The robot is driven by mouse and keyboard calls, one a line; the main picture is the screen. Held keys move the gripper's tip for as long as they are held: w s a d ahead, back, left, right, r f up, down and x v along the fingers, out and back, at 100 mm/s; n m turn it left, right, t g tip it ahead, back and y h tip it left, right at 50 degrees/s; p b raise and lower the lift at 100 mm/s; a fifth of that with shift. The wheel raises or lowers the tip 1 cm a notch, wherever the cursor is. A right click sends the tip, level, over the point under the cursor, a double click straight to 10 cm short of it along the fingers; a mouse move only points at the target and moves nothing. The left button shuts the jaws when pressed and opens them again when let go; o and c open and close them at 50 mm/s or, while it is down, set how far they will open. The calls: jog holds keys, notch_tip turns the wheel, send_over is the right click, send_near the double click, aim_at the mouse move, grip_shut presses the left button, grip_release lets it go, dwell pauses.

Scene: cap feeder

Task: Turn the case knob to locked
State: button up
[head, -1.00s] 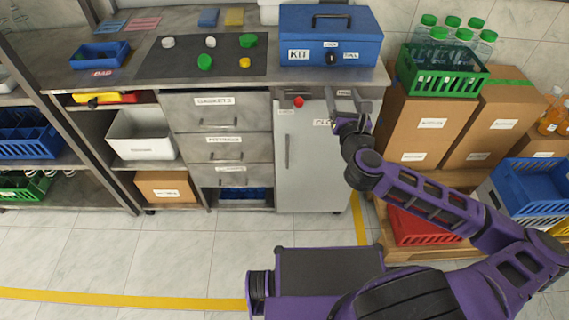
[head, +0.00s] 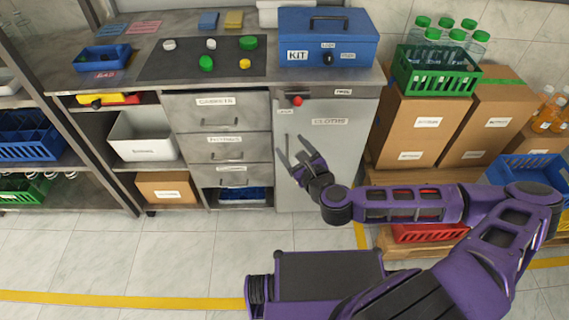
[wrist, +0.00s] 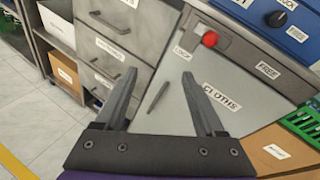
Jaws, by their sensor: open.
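The blue kit case (head: 300,54) stands on the counter at the back. Its black knob (head: 328,59) is on the front face, with a "LOCK" label above it and another small label to its right. In the wrist view the knob (wrist: 277,18) shows at the upper right on the case (wrist: 248,12). My gripper (head: 289,145) is open and empty, in front of the grey cabinet door, below the case and apart from it. Its spread fingers (wrist: 160,73) frame the door and its handle in the wrist view.
The door handle (wrist: 158,97) sticks out. A green crate of bottles (head: 435,80) stands on boxes to the right. A dark mat (head: 190,68) with caps lies left of the case.

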jog(key=shift+s+a+f+n+g+y, duration=0.25)
jog(key=shift+s+a+f+n, duration=0.3)
jog(key=shift+f, duration=0.2)
jog(key=shift+s+a+f+n+g+y, duration=0.15)
jog(key=shift+s+a+f+n+g, duration=0.1)
jog(key=shift+s+a+f+n, duration=0.35)
jog(key=shift+d+f, duration=0.15)
